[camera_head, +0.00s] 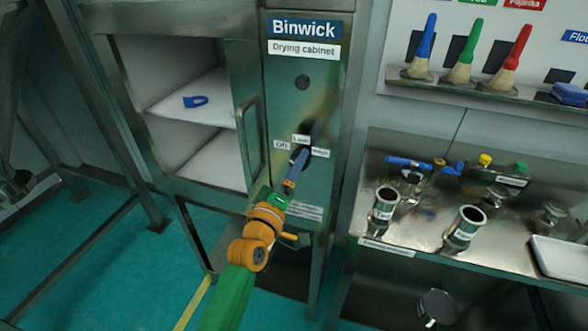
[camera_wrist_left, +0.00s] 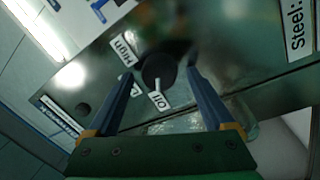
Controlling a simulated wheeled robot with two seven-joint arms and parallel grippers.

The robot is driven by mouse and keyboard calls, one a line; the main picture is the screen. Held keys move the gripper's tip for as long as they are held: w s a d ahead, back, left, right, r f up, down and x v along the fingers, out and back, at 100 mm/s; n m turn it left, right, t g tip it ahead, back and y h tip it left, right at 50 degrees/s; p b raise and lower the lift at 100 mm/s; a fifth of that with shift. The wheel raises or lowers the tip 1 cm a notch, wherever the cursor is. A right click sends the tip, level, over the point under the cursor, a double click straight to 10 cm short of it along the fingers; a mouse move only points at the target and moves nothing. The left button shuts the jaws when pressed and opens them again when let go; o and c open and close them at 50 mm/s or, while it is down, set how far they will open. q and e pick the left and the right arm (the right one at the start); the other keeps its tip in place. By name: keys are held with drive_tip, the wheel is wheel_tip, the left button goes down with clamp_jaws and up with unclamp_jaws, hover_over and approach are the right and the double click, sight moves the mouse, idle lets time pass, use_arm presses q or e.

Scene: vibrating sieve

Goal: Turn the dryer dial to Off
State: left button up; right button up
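The drying cabinet (camera_head: 302,62) has a panel with a dark round dial (camera_wrist_left: 160,70) on it. In the left wrist view the dial lies between the two blue fingers of my left gripper (camera_wrist_left: 162,74), which are apart, with a gap on each side. A pale mark on the dial appears to face the Off label (camera_wrist_left: 157,100), but it is small. Another label (camera_wrist_left: 125,50) sits on the other side. In the head view my left gripper (camera_head: 299,163) is at the panel and partly hides the dial and labels. My right gripper is not in view.
The cabinet's open shelves (camera_head: 190,100) stand left of the panel, with a blue item (camera_head: 195,101) on one. A cabinet door with a handle (camera_head: 243,125) is beside the panel. A steel bench (camera_head: 400,232) with metal cups is to the right.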

use_arm(q)
drive_tip(key=shift+s, duration=0.1)
drive_tip(key=v, duration=0.7)
drive_tip(key=shift+f, duration=0.15)
